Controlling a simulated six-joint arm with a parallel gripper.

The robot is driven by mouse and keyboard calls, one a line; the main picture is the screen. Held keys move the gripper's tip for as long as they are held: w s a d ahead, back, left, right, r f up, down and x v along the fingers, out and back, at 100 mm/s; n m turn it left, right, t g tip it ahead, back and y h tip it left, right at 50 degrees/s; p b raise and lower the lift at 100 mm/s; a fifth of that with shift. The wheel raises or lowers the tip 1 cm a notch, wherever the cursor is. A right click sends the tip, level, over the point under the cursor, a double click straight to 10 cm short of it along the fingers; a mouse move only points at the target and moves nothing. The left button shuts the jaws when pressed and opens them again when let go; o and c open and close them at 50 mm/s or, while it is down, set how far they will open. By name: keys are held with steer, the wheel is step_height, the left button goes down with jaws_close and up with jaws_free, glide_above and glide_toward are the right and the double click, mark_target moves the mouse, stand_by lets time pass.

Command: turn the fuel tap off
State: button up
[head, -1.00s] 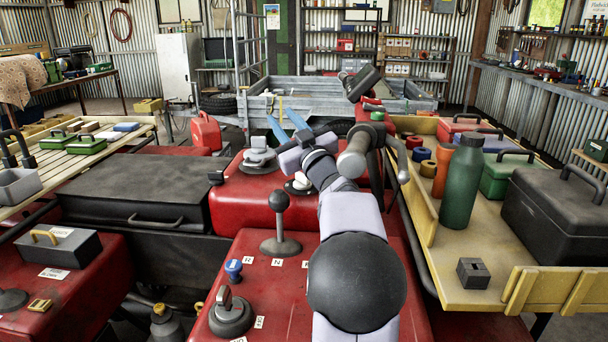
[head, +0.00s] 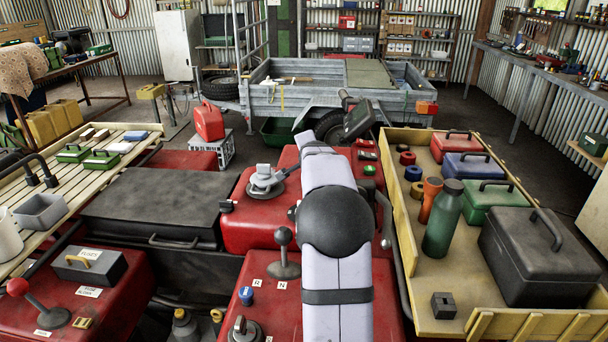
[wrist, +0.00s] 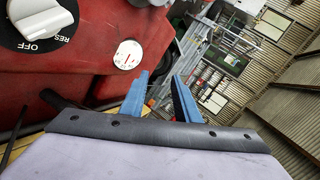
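The fuel tap (wrist: 42,18) is at the top left of the wrist view, partly cut off by the frame. It is a white knob on a black round plate, with OFF and RES lettering; its full pointing direction cannot be told. It sits on the red bodywork (wrist: 75,65). My gripper (wrist: 161,75) has two blue fingers held apart with nothing between them. They are to the right of the tap and do not touch it. In the head view my arm hides the gripper.
A round white dial with a red mark (wrist: 128,55) lies between tap and fingers in the wrist view. A black-knobbed lever (head: 284,250) stands left of my arm. A red jerrycan (head: 209,122) is beyond. A wooden tray (head: 470,318) with cases and bottles lies right.

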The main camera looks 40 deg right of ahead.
steer(key=s+a+f+m+g+y+p, duration=0.1)
steer(key=s+a+m+g+y+p, duration=0.4)
steer(key=m+p, duration=0.9)
steer(key=s+a+y+p, duration=0.2)
steer(key=s, duration=0.2)
steer(key=shift+f+m+g, duration=0.2)
steer(key=shift+m+g, duration=0.1)
steer(key=shift+a, duration=0.1)
steer(key=shift+p+x, duration=1.4)
steer(key=shift+x, duration=2.25)
steer(key=shift+a, duration=0.1)
